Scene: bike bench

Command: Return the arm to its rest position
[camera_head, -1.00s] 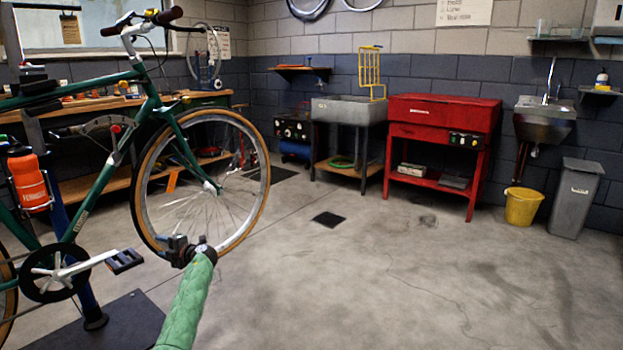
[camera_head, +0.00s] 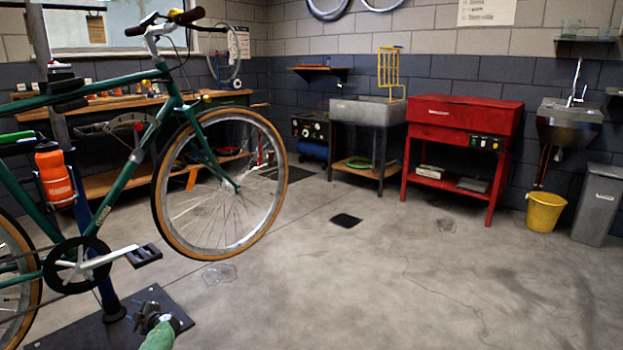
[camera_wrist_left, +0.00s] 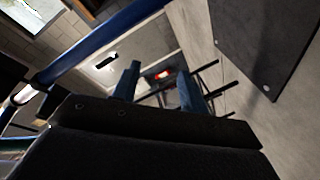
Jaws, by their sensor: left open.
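My left gripper (camera_head: 155,312) shows at the bottom of the head view, low in front of the bike stand's base plate. Its fingers are small there, with nothing seen between them. In the left wrist view the two blue-grey fingers (camera_wrist_left: 158,92) stand apart and empty. The green sleeve of my left arm reaches in from the bottom edge of the head view. My right gripper is in neither view.
A green bicycle (camera_head: 128,178) with an orange bottle (camera_head: 55,175) hangs on a stand at the left, close to my left gripper. The stand's dark base plate (camera_head: 165,298) lies on the floor. A red parts washer (camera_head: 462,117), a grey sink (camera_head: 368,110) and a yellow bucket (camera_head: 545,212) line the wall. The middle floor is clear.

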